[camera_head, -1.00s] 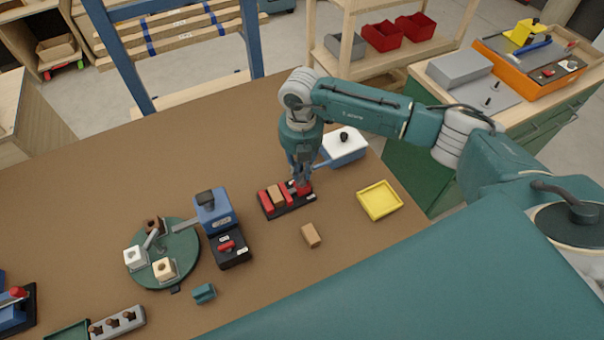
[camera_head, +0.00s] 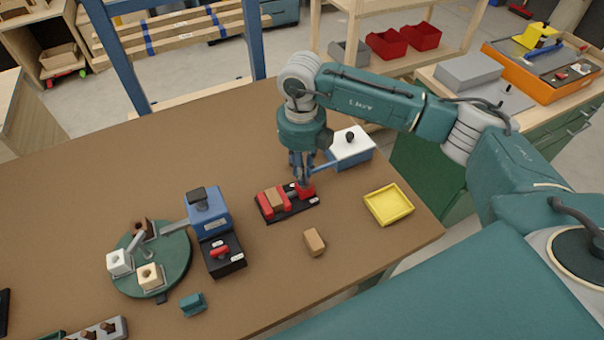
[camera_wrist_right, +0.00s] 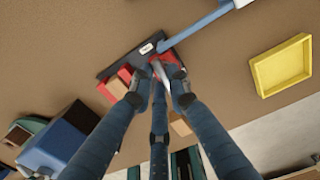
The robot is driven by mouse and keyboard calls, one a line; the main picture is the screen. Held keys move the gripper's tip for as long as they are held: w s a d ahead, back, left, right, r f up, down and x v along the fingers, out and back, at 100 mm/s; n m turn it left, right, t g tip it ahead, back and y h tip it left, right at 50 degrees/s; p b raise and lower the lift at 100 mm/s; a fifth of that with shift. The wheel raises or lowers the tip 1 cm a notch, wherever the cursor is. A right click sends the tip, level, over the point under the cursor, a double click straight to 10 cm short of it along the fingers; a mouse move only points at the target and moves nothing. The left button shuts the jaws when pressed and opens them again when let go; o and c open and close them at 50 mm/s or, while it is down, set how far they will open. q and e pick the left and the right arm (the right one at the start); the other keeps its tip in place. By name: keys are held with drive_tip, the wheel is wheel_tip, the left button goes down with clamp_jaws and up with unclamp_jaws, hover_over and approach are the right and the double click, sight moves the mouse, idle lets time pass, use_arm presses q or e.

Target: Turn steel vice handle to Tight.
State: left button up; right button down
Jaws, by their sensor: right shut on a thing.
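The vice (camera_head: 264,210) has red jaws on a black base and stands on the brown table, with a wooden block (camera_head: 274,200) between its jaws. In the right wrist view the vice's black base (camera_wrist_right: 130,58) shows a small white label, too small to read. My right gripper (camera_head: 303,183) points down at the vice's right end. In the right wrist view its fingers (camera_wrist_right: 163,85) are closed around the steel handle (camera_wrist_right: 160,72), which is mostly hidden by them. My left gripper is not in view.
A yellow tray (camera_head: 388,205) and a loose wooden block (camera_head: 314,242) lie near the vice. A blue box with a white top (camera_head: 350,146) stands just behind the gripper. A blue-and-black device (camera_head: 222,252) and a green turntable (camera_head: 172,268) stand to the left.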

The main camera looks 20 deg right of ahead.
drive_tip(key=shift+r+n, duration=0.15)
drive_tip(key=shift+n, duration=0.25)
drive_tip(key=shift+w, duration=0.1)
drive_tip(key=c, duration=1.8)
unclamp_jaws()
drive_tip(key=shift+o, duration=0.7)
wheel_tip(320, 180, up, 12)
